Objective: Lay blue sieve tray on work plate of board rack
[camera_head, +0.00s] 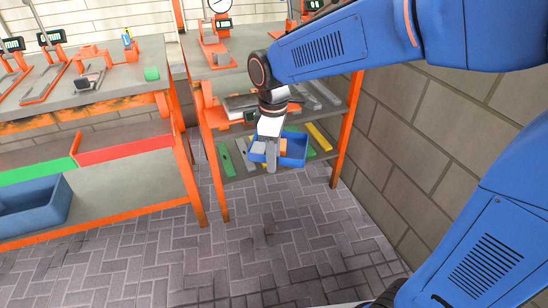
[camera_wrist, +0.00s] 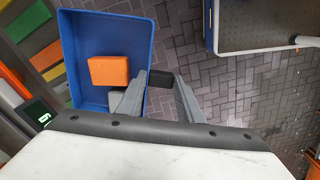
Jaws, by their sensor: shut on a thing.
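The blue tray (camera_head: 297,157) is in my gripper (camera_head: 271,155), in front of the board rack (camera_head: 211,150). An orange block (camera_wrist: 109,71) and a smaller grey block (camera_wrist: 116,98), partly hidden by a finger, lie inside the tray. Whether the tray's bottom has holes cannot be told. The rack has orange posts and several levels. A grey level (camera_head: 325,118) shows behind my wrist, which hides part of it. Which surface is the work plate is unclear.
Green, grey and yellow boards lie low on the rack, among them a yellow board (camera_head: 319,137). A small display (camera_wrist: 38,111) is near the tray. The workbench (camera_head: 110,95) stands left with a blue bin (camera_head: 35,208) below. A block wall (camera_head: 400,150) is right; the floor in front is clear.

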